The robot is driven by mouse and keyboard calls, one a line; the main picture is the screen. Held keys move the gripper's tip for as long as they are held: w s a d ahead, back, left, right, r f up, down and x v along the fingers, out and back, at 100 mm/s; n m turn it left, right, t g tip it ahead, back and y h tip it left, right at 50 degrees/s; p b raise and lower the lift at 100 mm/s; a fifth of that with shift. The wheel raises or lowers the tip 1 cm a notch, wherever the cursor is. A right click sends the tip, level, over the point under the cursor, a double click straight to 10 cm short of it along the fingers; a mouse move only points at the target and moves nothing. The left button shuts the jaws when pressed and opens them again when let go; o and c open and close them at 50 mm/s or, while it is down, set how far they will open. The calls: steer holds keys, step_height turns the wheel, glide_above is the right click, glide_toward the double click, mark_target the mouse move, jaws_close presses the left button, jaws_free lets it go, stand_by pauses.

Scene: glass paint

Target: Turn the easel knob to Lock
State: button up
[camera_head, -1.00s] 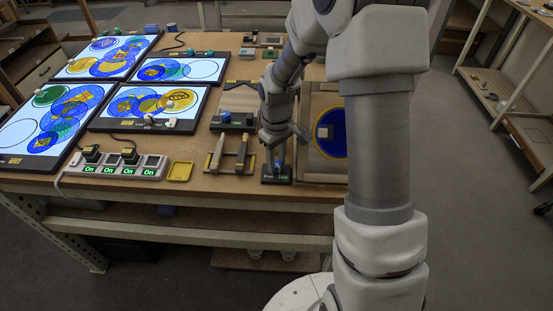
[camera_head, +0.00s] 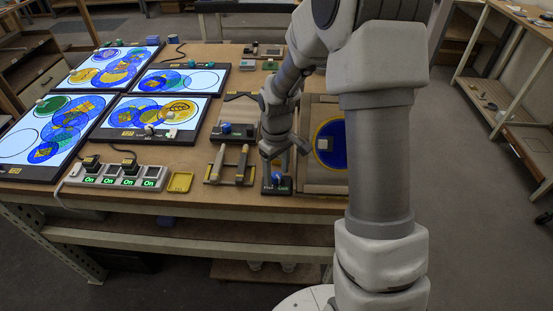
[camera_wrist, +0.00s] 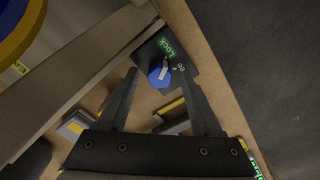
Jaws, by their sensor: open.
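The easel knob (camera_wrist: 160,75) is blue with a pale pointer mark and sits on a dark plate (camera_wrist: 148,51). In the wrist view the word Lock on the plate is green, and the other label is pale and small. The pointer slants toward the Lock side. My gripper (camera_wrist: 159,71) is open, with one finger on each side of the knob in this view; I cannot tell whether they touch it. In the head view the knob (camera_head: 277,178) shows just below my gripper (camera_head: 287,154), at the table's front edge.
The easel board with a blue disc (camera_head: 329,157) lies right of the knob. A rack with two sticks (camera_head: 228,164) stands left of it, then a yellow tray (camera_head: 180,181) and a power strip (camera_head: 116,177). Lit glass panels (camera_head: 150,117) fill the left.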

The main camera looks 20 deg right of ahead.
mark_target(277, 175)
step_height(277, 175, up, 17)
steer(key=p, duration=0.1)
steer(key=shift+r, duration=0.15)
stand_by(0.4)
steer(key=s+r+m+t, duration=0.2)
steer(key=s+r+m, duration=0.1)
steer(key=s, duration=0.7)
steer(key=s+r+m+t, duration=0.3)
steer(key=s+r, duration=0.2)
steer(key=s, duration=0.5)
steer(key=shift+s+r+t, duration=0.3)
steer(key=shift+s+r, duration=0.05)
steer(key=shift+r, duration=0.05)
steer(key=shift+a, duration=0.1)
